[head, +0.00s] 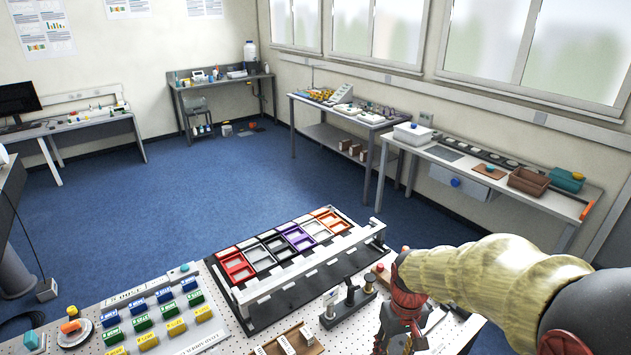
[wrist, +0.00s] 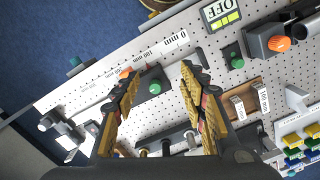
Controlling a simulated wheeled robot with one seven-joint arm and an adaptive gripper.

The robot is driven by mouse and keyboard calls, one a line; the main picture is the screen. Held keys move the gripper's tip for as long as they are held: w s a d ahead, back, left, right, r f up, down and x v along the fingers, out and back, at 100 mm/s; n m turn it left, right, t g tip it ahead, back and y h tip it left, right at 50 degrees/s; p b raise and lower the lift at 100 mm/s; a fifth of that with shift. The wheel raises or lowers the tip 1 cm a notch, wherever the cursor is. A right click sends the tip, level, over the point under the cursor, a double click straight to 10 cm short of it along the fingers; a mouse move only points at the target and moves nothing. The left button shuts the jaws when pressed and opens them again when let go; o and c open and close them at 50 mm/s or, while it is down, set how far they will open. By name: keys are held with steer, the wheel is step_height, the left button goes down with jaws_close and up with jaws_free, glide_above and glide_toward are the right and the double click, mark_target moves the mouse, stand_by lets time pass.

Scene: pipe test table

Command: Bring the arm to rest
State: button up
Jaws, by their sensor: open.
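My arm (head: 490,277), in a yellowish sleeve, reaches in from the right edge of the head view. Its red and dark gripper (head: 398,340) hangs over the right end of the pegboard table, cut by the bottom edge. In the wrist view my gripper (wrist: 163,78) is open, with its two yellow-lined fingers apart and nothing between them. Below the fingers lies the perforated board (wrist: 205,52). A dark block with a green knob (wrist: 155,87) appears between and beyond the fingertips. I cannot tell its distance from them.
A rack with coloured trays (head: 238,267) stands along the table's far side. Dark fixtures (head: 347,302) stand left of my gripper. Blue, green and yellow labelled blocks (head: 142,323) fill the left. Blue floor (head: 150,220) is open beyond.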

steer(key=s+r+m+t+b, duration=0.1)
steer(key=s+r+t+b, duration=0.1)
steer(key=s+b, duration=0.4)
steer(key=s+r+m+t+b, duration=0.1)
steer(key=s+r+t+b, duration=0.2)
steer(key=s+b, duration=0.4)
steer(key=shift+s+r+t, duration=0.25)
steer(key=shift+s+t, duration=0.3)
steer(key=shift+t, duration=0.05)
